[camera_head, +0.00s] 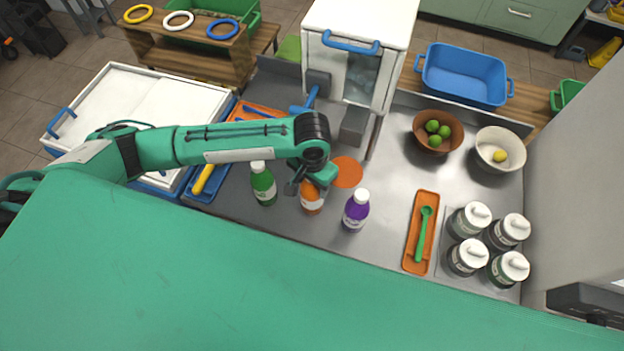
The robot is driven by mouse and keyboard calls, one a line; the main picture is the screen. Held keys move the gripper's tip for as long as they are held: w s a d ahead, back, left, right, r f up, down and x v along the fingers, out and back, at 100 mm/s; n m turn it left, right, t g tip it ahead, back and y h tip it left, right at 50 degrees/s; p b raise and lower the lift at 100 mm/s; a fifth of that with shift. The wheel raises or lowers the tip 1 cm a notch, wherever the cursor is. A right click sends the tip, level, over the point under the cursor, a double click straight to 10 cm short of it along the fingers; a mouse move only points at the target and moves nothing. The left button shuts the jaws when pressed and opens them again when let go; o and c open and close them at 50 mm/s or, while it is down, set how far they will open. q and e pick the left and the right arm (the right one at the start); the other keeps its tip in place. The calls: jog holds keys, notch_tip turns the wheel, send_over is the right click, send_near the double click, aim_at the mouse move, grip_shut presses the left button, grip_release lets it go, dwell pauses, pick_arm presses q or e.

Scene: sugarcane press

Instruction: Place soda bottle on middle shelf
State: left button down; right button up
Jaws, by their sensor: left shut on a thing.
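My left gripper (313,181) reaches in from the left and points down over the counter. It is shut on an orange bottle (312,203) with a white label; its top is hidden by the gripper. I cannot tell whether the bottle's base touches the counter. A green bottle (263,185) with a white cap stands to its left, and a purple bottle (356,211) with a white cap stands to its right. A wooden shelf unit (190,62) with colored rings on top stands at the back left; I cannot make out a middle shelf. My right gripper is not in view.
A white press-like cabinet (322,62) with a blue handle stands behind the bottles. A brown bowl (421,140), a pale bowl (482,160), an orange tray (411,255) with a green spoon and several lidded jars (470,219) fill the right. A blue tub (462,88) sits behind.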

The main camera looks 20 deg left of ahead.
pick_arm(q)
jog(key=shift+f, duration=0.15)
jog(key=c, duration=0.9)
grip_release()
jog(key=shift+f, duration=0.1)
jog(key=o, duration=0.4)
